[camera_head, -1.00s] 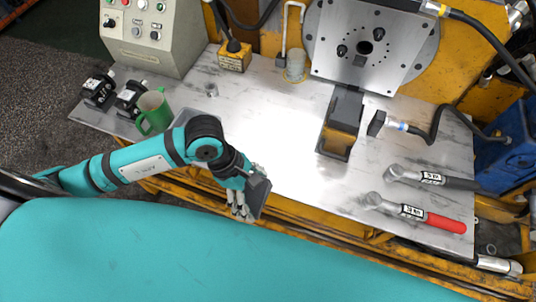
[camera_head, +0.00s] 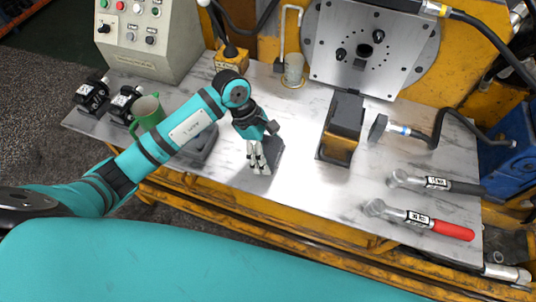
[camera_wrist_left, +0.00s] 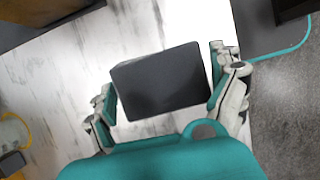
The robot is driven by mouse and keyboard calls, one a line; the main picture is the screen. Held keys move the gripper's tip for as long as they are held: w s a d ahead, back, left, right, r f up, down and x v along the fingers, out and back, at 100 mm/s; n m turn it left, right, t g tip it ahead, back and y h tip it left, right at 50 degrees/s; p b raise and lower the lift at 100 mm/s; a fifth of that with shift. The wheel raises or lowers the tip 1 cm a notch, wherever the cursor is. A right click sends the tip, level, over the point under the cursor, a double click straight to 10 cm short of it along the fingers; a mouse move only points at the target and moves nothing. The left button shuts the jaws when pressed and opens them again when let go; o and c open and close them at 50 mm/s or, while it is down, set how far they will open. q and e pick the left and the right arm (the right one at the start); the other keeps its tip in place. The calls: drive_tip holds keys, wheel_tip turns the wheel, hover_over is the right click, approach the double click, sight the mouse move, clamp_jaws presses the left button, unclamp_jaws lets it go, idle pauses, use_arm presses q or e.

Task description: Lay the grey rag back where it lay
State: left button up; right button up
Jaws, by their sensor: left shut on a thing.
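The grey rag (camera_head: 272,154) is a dark grey, flat, folded piece. My left gripper (camera_head: 261,165) is shut on it over the front middle of the light worktop. In the left wrist view the rag (camera_wrist_left: 160,82) shows as a dark rectangle between the two fingers, with pale worktop behind it. The gap between the rag and the worktop is hard to judge. My right gripper is in neither view.
A grey tray (camera_head: 208,146) lies partly behind my left arm, near a green mug (camera_head: 147,110). A dark and yellow block (camera_head: 341,128) stands to the right. Two torque wrenches (camera_head: 420,219) (camera_head: 435,183) lie farther right. The worktop between the rag and the block is clear.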

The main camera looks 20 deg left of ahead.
use_arm(q)
wheel_tip(320, 180, down, 2)
drive_tip(key=shift+f+b, duration=0.15)
drive_tip(key=shift+b, duration=0.25)
drive_tip(key=shift+f, duration=0.15)
drive_tip(key=o, duration=0.8)
drive_tip(key=shift+c, duration=0.2)
